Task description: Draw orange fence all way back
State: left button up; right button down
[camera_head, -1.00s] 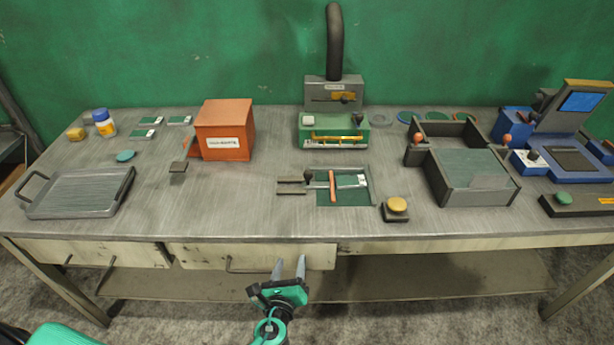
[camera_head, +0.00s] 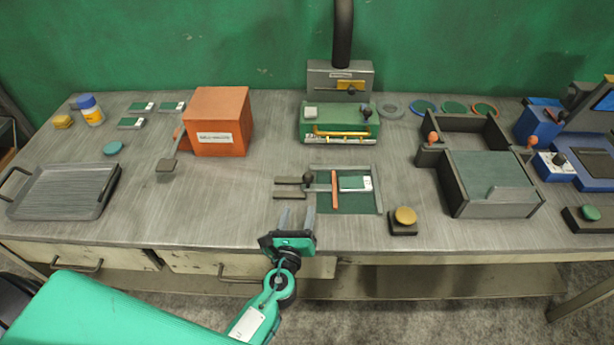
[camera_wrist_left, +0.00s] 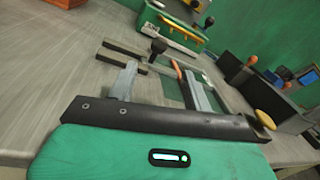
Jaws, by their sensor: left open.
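The orange fence (camera_head: 334,189) is a thin upright bar across the green bed of a small fixture (camera_head: 376,191) in the middle of the table. A dark knob (camera_head: 308,177) on a grey slide stands just left of the fence. A green and white card (camera_head: 355,183) lies right of the fence. My left gripper (camera_head: 297,218) is open and empty at the table's front edge, just in front of the fixture and slightly left of it. In the left wrist view the fence (camera_wrist_left: 176,69) and knob (camera_wrist_left: 158,47) show beyond the open fingers (camera_wrist_left: 160,85). My right gripper is not visible.
A yellow button (camera_head: 405,216) on a dark base stands right of the fixture. An orange box (camera_head: 220,121) is behind left, and a green machine (camera_head: 338,122) stands directly behind. A grey bin (camera_head: 490,180) is to the right.

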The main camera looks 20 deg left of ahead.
aim_at(306, 181)
pick_arm(q)
jog(key=w, duration=0.3)
jog(key=shift+w+a+r+p, duration=0.15)
jog(key=shift+w+a+p, duration=0.05)
jog(key=shift+p, duration=0.2)
jog(key=w, duration=0.4)
jog(key=w+a+p, duration=0.1)
jog(key=w, duration=0.2)
jog(key=shift+w+f, duration=0.25)
jog(key=shift+w, duration=0.6)
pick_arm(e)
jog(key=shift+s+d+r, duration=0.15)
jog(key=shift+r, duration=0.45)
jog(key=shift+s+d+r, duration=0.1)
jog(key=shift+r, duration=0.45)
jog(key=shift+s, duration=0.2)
pick_arm(q)
grip_shut()
jog(key=a, duration=0.2)
jog(key=s+a, duration=0.1)
jog(key=a, duration=0.3)
jog(key=shift+s+a, duration=0.2)
jog(key=shift+s, duration=0.2)
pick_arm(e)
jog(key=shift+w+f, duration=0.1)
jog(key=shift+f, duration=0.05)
